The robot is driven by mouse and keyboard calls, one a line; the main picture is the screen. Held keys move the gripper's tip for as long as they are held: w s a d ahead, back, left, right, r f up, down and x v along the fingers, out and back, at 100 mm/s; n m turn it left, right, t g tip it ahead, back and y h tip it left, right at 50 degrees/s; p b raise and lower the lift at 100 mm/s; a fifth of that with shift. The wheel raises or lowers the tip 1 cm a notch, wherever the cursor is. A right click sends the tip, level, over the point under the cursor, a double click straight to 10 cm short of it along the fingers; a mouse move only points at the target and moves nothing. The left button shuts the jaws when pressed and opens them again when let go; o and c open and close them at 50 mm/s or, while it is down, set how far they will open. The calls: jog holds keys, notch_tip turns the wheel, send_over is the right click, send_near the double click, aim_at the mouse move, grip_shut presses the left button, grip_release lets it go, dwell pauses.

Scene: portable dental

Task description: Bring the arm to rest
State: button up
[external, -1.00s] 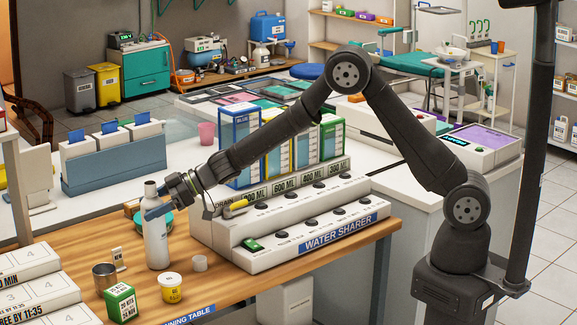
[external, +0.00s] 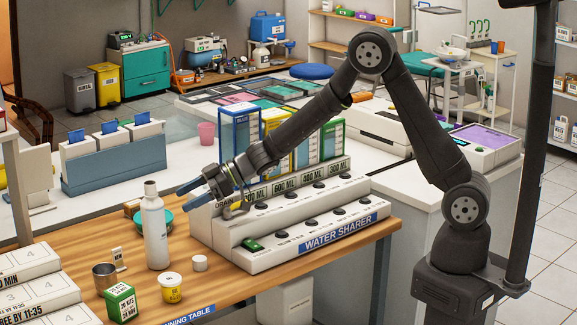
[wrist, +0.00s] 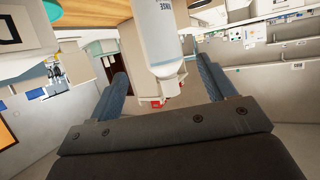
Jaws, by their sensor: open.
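My gripper (external: 186,199) is open and empty in the external view, raised beside the left end of the water sharer (external: 300,225). Its two blue fingers point left toward a white bottle (external: 155,232). The bottle stands upright on the wooden table (external: 225,290), a short gap away from the fingertips. In the wrist view the bottle (wrist: 172,40) appears upside down, beyond and between the spread fingers of my gripper (wrist: 162,84). The arm reaches from its post at the right, over the water sharer.
Tall level containers (external: 240,140) stand behind the water sharer, under my arm. A metal cup (external: 104,276), a green box (external: 120,302), a yellow tub (external: 171,288) and a small white cup (external: 200,263) sit near the bottle. A teal bowl (external: 166,220) is behind it.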

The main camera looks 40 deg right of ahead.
aim_at(143, 218)
jog(key=x, duration=1)
jog(key=shift+w+a+r, duration=0.2)
jog(key=shift+w+a, duration=0.05)
jog(key=shift+a, duration=0.15)
notch_tip(143, 218, up, 10)
jog(key=s+a+g, duration=0.3)
jog(key=s+a, duration=1.2)
jog(key=a, duration=0.2)
jog(key=shift+f, duration=0.3)
jog(key=shift+a, duration=0.15)
